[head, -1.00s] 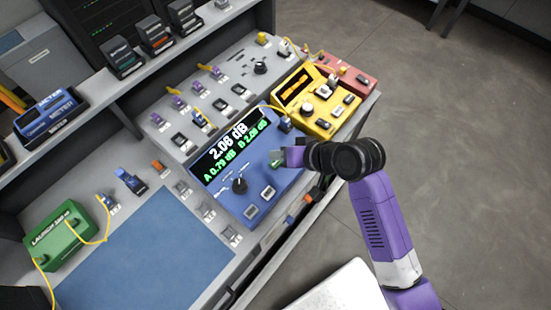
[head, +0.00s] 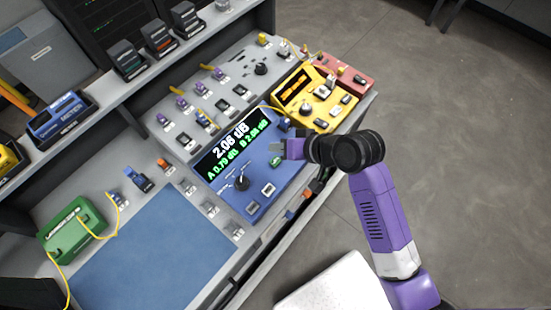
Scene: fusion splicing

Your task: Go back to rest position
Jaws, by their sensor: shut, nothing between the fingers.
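My gripper (head: 278,147) is at the end of my purple and white arm, above the right part of the blue meter. Its fingers look small and grey, are shut, and hold nothing. The blue meter (head: 262,170) stands on the bench with its lit display reading 2.06 dB, A 0.79 dB and B 2.08 dB. A black knob and several buttons sit below the display. I cannot tell how high the gripper is above the meter.
A yellow device (head: 318,105) and a red box (head: 350,80) stand at the bench's right end. A green box (head: 72,230) with yellow fiber is at the left, beside a blue mat (head: 150,250). A shelf (head: 110,85) holds several modules. The floor (head: 450,150) at right is clear.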

